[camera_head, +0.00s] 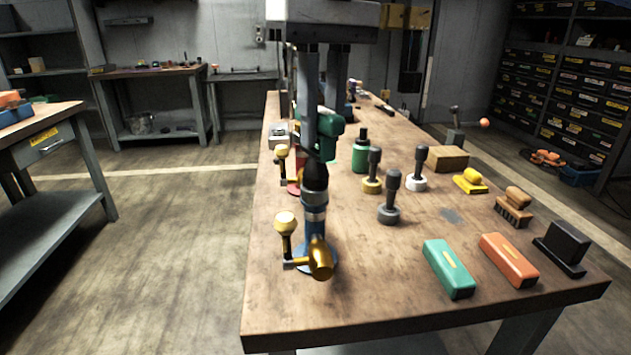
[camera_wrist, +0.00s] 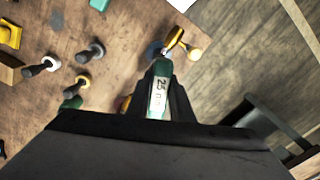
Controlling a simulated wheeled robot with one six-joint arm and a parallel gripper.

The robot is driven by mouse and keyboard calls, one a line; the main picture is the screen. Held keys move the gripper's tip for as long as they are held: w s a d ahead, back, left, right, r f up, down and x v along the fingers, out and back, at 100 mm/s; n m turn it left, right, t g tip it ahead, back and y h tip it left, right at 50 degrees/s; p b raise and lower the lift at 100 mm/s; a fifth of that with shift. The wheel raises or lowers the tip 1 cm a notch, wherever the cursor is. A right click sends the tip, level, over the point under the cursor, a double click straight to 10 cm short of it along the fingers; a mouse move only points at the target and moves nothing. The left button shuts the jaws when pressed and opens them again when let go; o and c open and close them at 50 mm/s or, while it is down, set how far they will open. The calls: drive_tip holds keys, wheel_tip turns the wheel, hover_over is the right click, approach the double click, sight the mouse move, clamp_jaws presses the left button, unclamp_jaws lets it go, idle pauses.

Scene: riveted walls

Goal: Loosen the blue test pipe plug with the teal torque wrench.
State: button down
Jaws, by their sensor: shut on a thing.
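The blue test pipe (camera_head: 315,228) stands upright at the table's near left edge, with a blue base, a brass valve (camera_head: 320,260) and a brass knob (camera_head: 286,222). My gripper (camera_wrist: 160,75) is shut on the teal torque wrench (camera_wrist: 160,97), whose label reads "25 nm". In the head view the wrench's teal body (camera_head: 329,133) shows beside my dark fingers. A dark socket-like part (camera_head: 315,175) is in line over the pipe's grey collar. The plug is hidden there; I cannot tell whether the socket is seated.
A pipe with a red base (camera_head: 293,187) stands close behind. Several handled pieces, including a grey one (camera_head: 389,211), stand to the right, near a green bottle (camera_head: 360,155). A teal case (camera_head: 448,268) and an orange case (camera_head: 508,258) lie front right. Table between is clear.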

drive_tip(key=n, duration=0.4)
drive_tip(key=shift+w+d, duration=0.1)
drive_tip(key=shift+n, duration=0.4)
drive_tip(key=shift+n, duration=1.5)
drive_tip(key=shift+m, duration=0.3)
drive_tip(key=shift+w+r, duration=0.1)
drive_tip(key=shift+r, duration=1.45)
drive_tip(key=shift+d+r, duration=0.15)
drive_tip(key=shift+r, duration=1.8)
drive_tip(key=m, duration=0.6)
